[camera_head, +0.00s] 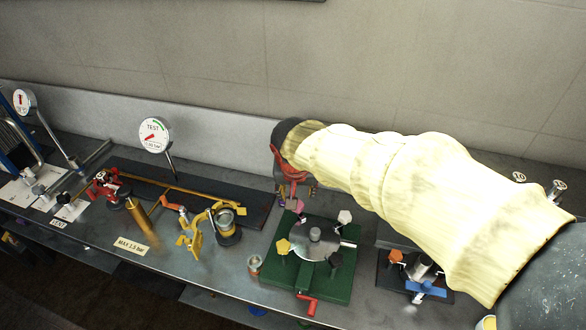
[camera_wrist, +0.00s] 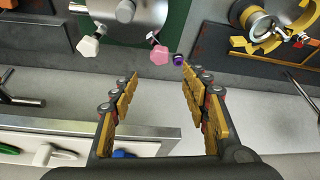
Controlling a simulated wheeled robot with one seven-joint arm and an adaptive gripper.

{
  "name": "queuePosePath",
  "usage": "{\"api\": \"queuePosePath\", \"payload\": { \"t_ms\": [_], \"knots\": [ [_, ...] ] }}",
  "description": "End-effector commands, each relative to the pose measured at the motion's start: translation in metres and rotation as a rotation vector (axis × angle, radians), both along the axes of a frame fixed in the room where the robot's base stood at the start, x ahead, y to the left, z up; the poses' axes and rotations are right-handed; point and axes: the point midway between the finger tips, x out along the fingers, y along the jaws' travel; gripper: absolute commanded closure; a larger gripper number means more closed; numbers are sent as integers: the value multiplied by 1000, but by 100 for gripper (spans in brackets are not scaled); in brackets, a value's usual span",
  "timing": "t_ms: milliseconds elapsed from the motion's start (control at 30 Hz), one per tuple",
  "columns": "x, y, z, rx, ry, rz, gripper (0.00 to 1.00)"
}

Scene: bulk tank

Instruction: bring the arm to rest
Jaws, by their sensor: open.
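My arm, in a cream sleeve (camera_head: 400,170), reaches in from the right over the bench. My gripper (camera_head: 297,193) is at its end, just behind the green plate (camera_head: 345,285) with the round metal lid. In the wrist view my gripper (camera_wrist: 160,72) is open, its yellow-padded fingers apart with nothing held between them. A pink knob (camera_wrist: 159,55) and a purple knob (camera_wrist: 179,60) lie just beyond the fingertips. The purple one is close to the right fingertip; I cannot tell if they touch.
A white knob (camera_head: 345,216), a yellow knob (camera_head: 283,246) and a red handle (camera_head: 308,302) stand around the lid. Left are a yellow clamp (camera_head: 192,235), a brass cylinder (camera_head: 139,219) and a test gauge (camera_head: 155,134). A blue-handled valve (camera_head: 426,289) is at right. The wall stands behind.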

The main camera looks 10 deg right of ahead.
Motion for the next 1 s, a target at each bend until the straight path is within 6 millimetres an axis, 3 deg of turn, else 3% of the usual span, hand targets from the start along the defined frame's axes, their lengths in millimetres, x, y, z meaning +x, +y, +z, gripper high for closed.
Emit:
{"api": "queuePosePath", "payload": {
  "t_ms": [367, 467, 567, 800, 1000],
  "knots": [
    [-9, -1, -7, -43, 36, 104, 54],
    [-35, -5, -22, -69, 100, 189, 54],
    [-67, -14, -19, -78, 134, 264, 54],
    [-149, -56, 9, -54, 134, 350, 54],
    [-209, -89, 32, -17, 53, 316, 54]
  ]
}}
